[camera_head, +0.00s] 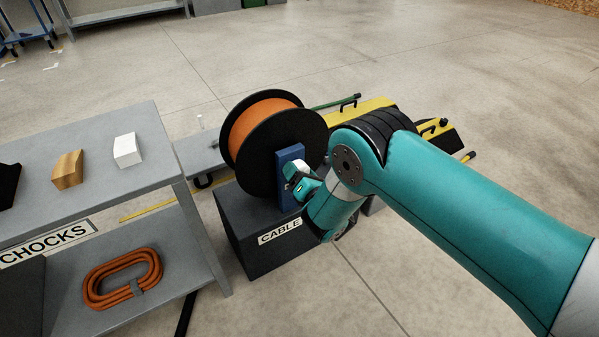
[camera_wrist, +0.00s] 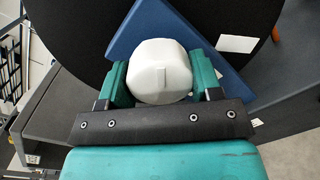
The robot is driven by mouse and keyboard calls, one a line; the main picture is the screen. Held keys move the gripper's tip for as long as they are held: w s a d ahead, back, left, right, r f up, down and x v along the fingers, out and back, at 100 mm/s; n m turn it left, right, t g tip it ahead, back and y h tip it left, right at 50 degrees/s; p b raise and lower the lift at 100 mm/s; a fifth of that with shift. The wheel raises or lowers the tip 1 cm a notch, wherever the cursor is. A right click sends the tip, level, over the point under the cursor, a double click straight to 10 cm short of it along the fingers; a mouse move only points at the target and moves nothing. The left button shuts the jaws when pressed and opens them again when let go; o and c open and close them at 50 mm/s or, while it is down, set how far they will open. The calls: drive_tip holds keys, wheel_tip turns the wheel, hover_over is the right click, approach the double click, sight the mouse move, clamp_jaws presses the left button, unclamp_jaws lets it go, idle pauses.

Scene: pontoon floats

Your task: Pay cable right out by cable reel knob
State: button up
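The cable reel (camera_head: 258,152), with black flanges and orange cable (camera_head: 262,116), stands on a dark grey box labelled CABLE (camera_head: 250,245). A blue upright plate (camera_head: 289,163) is in front of its near flange and shows tilted in the wrist view (camera_wrist: 190,35). The white cable reel knob (camera_wrist: 160,72) sits in front of the blue plate. My gripper (camera_wrist: 161,82) has a teal finger on each side of the knob, apparently touching it. In the head view my gripper (camera_head: 302,184) partly hides the knob and plate.
A grey bench (camera_head: 120,182) at left bears a wooden wedge (camera_head: 68,170) and a white wedge (camera_head: 127,150). A coiled orange cable (camera_head: 122,280) lies on its lower shelf. Yellow and black equipment (camera_head: 362,110) is behind my arm. The floor beyond is open.

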drive_tip(key=shift+c, duration=1.4)
drive_tip(key=shift+d, duration=0.1)
drive_tip(key=shift+r, duration=0.1)
